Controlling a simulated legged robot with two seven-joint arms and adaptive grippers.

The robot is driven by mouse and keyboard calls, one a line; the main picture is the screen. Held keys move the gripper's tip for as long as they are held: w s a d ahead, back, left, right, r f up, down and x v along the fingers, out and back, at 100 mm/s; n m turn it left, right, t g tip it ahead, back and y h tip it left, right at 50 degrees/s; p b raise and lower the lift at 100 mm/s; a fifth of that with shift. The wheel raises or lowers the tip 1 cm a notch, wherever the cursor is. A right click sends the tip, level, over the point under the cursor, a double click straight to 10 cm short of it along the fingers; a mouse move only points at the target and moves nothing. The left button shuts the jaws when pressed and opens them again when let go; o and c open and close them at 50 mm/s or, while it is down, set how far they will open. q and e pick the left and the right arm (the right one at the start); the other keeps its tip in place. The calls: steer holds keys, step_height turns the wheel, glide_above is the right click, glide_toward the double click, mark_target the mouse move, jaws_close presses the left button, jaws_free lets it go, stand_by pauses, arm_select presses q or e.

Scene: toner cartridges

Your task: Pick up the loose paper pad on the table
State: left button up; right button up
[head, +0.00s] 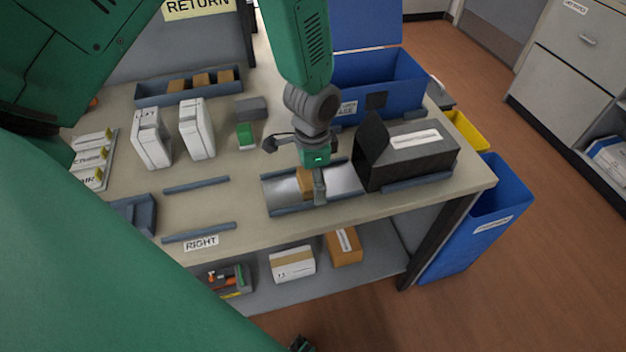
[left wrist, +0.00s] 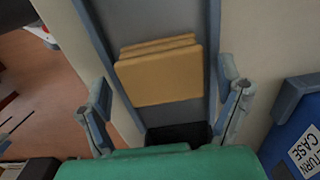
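The orange-tan paper pad (head: 305,181) lies in a shiny metal channel between two blue-grey rails on the table. In the left wrist view the pad (left wrist: 160,78) looks like a few stacked layers and lies between the fingers, a little beyond them. My left gripper (head: 295,171) is open above the channel, with one finger on each side of the pad; it also shows in the left wrist view (left wrist: 165,100). I see no finger touching the pad, though the near finger hides part of it in the head view. My right gripper is not in view.
A black box (head: 408,155) with an open flap stands right of the channel. A blue bin (head: 385,82) is behind it. White cartridges (head: 197,130) and a small green-and-grey block (head: 245,135) stand left. A blue tray (head: 150,99) at the back holds orange blocks.

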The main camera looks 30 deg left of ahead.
arm_select(q)
steer(key=c, duration=0.7)
steer(key=shift+a, duration=0.2)
steer(key=shift+a+f, duration=0.1)
